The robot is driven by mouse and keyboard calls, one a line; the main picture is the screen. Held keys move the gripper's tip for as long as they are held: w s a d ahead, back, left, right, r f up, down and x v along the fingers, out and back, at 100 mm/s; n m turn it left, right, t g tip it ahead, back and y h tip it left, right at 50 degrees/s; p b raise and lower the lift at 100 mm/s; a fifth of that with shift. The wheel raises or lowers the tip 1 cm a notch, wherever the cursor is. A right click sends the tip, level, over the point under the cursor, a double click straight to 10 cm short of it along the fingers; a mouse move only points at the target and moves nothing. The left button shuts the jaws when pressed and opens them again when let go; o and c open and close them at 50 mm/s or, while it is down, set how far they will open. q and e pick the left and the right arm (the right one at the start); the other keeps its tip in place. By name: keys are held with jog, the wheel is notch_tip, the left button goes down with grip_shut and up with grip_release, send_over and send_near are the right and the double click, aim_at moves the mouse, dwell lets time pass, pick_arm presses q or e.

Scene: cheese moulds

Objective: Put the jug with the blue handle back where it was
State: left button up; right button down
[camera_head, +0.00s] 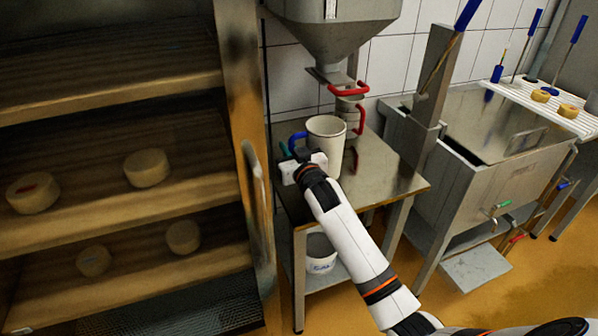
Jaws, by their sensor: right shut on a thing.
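The white jug (327,133) is upright at the left part of the metal table (395,188), below the hopper. Its blue handle (296,139) points left. My right gripper (299,163) is at the jug's handle side and is shut on the jug; the fingertips are mostly hidden. My left gripper is out of view.
A steel hopper (333,35) with red handles hangs close above the jug. A green handle (284,149) shows behind my gripper. A wooden cheese shelf (110,185) stands left, a steel vat (465,170) right. The table's front right is clear.

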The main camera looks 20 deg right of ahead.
notch_tip(320, 180, down, 6)
jog(key=shift+f, duration=0.35)
jog(key=c, duration=1.4)
grip_release()
jog(key=shift+c, duration=0.2)
jog(key=shift+s, duration=0.1)
jog(key=s, duration=1.1)
jog(key=shift+s, duration=0.4)
